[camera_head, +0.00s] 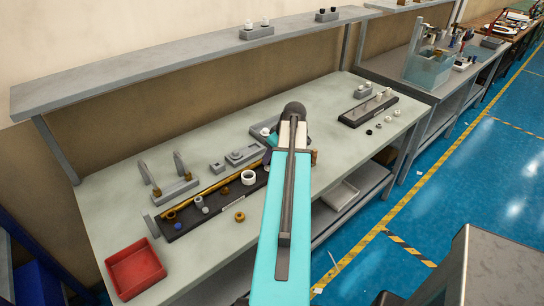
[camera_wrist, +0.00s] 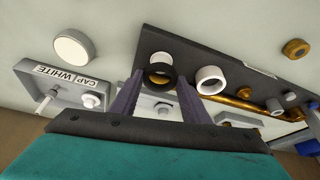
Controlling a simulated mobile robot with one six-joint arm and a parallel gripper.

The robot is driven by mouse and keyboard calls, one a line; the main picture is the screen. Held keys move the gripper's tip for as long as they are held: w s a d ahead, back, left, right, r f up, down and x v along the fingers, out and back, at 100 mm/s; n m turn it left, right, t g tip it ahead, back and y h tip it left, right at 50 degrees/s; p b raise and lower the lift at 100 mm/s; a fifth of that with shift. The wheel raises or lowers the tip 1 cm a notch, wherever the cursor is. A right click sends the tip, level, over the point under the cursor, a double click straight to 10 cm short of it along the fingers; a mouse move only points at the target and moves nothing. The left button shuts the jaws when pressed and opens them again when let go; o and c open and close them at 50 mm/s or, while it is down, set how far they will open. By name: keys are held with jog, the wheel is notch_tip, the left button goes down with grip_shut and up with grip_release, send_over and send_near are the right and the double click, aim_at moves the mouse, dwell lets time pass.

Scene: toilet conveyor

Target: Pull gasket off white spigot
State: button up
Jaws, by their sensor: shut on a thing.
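In the wrist view my gripper (camera_wrist: 160,80) is shut on a black ring, the gasket (camera_wrist: 161,83), with one finger on each side of it. A white round rim (camera_wrist: 160,58) with a brownish inside shows just beyond the gasket; it seems to be the white spigot. I cannot tell whether the gasket is still around it or apart from it. In the head view my own arm hides the fingertips and the gasket.
A white ring (camera_wrist: 210,80) lies close right of my gripper on the dark tray (camera_head: 172,230), near a brass rod (camera_head: 205,190). A grey fixture labelled CAP WHITE (camera_wrist: 30,75) and a white disc (camera_wrist: 73,47) are to the left. A red bin (camera_head: 135,268) stands at the bench's front left.

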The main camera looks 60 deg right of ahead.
jog(key=shift+r, duration=0.45)
dwell(0.3)
